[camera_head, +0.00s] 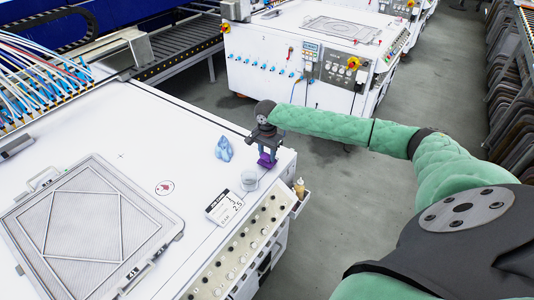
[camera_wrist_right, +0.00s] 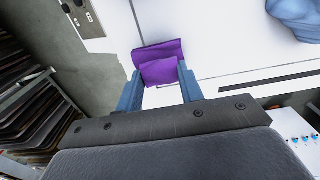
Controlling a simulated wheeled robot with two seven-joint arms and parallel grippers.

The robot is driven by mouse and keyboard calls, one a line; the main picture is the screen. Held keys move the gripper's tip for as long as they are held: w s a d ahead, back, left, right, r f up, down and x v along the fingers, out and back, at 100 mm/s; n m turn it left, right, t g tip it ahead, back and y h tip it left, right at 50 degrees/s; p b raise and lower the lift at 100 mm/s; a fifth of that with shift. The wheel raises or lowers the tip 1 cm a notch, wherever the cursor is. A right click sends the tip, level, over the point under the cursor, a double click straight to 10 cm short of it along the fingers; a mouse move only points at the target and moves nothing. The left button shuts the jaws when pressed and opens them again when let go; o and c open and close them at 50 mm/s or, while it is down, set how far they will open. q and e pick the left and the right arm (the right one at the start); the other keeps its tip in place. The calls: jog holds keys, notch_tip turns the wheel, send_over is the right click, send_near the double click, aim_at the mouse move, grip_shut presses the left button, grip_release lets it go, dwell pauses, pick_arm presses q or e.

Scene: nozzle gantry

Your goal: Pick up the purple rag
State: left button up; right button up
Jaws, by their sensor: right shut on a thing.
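The purple rag (camera_head: 266,160) is at the far right corner of the white machine top in the head view. My right gripper (camera_head: 266,150) is directly over it, pointing down. In the right wrist view the purple rag (camera_wrist_right: 160,62) sits between the two blue fingers of the right gripper (camera_wrist_right: 158,85), which are shut on it. Whether the rag still touches the surface I cannot tell. My left gripper is in neither view.
A light blue cloth (camera_head: 224,148) lies left of the right gripper. A framed mesh screen (camera_head: 90,230) lies at left. A second white machine (camera_head: 300,60) stands behind across a gap.

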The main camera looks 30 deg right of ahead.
notch_tip(320, 180, up, 3)
jog(key=shift+f+p, duration=0.1)
jog(key=shift+p, duration=1.15)
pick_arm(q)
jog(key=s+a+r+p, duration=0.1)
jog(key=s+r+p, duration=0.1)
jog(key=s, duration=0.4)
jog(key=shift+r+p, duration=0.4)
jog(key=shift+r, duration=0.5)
pick_arm(e)
jog(key=s+d+r, duration=0.6)
jog(key=s, duration=0.3)
jog(key=shift+s+d+r, duration=0.25)
jog(key=shift+s+d, duration=0.05)
jog(key=shift+d, duration=0.1)
